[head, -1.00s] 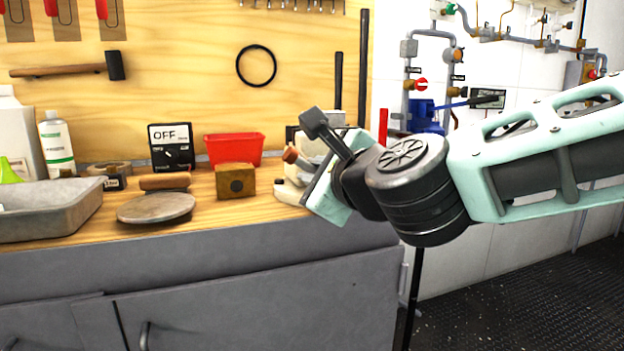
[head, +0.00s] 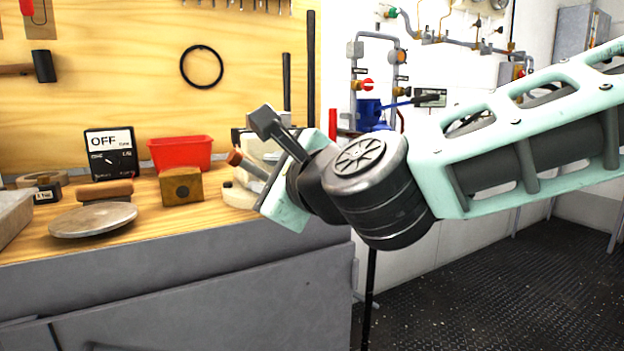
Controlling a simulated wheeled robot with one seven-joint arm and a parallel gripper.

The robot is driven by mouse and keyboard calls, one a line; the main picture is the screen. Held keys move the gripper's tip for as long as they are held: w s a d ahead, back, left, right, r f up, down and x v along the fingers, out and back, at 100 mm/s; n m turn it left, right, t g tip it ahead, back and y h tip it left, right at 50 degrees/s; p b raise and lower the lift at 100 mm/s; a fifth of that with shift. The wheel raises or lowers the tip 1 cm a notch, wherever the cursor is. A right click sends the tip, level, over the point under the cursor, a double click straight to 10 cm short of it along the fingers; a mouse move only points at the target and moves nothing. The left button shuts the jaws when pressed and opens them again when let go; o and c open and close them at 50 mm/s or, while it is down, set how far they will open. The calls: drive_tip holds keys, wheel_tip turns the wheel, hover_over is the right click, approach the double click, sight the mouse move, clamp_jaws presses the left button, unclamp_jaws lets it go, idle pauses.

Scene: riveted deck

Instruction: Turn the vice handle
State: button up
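A cream-coloured thing (head: 240,194) that looks like the vice stands at the right end of the bench, mostly hidden behind my gripper. A short grey bar with an orange-brown end (head: 235,157), perhaps its handle, sticks out to the left of my gripper. My gripper (head: 283,207), with a pale green housing, overlaps the vice in the picture.
On the wooden bench top (head: 150,222) stand a wooden block (head: 182,187), a red tub (head: 181,152), a dial box marked OFF (head: 111,154) and a round grey plate (head: 92,220). Pipes and a blue fitting (head: 369,113) are on the wall behind. Dark floor (head: 470,290) at right is clear.

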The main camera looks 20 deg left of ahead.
drive_tip(key=p+v, duration=0.4)
drive_tip(key=v, duration=1.1)
drive_tip(key=shift+p, duration=0.35)
drive_tip(key=shift+s, duration=0.1)
drive_tip(key=s+d+f+n+g+h, duration=0.25)
drive_tip(key=f+n, duration=0.25)
drive_tip(key=f, duration=0.3)
drive_tip(key=s+d+f+n+g+h, duration=0.1)
drive_tip(key=d+f+n+g+h, duration=0.15)
drive_tip(key=f+n, duration=0.4)
drive_tip(key=s+d+f+n+g+h, duration=0.25)
drive_tip(key=d+n+h, duration=0.2)
drive_tip(key=d, duration=0.55)
drive_tip(key=s+d+f+n+g+h, duration=0.1)
drive_tip(key=s+d+f+n+h, duration=0.2)
drive_tip(key=d+n, duration=0.45)
wheel_tip(320, 180, up, 25)
drive_tip(key=d+m+p, duration=0.1)
drive_tip(key=d+p, duration=0.1)
drive_tip(key=p, duration=2.2)
drive_tip(key=shift+s+d+p, duration=0.2)
drive_tip(key=shift+d+p, duration=0.1)
drive_tip(key=shift+p, duration=0.1)
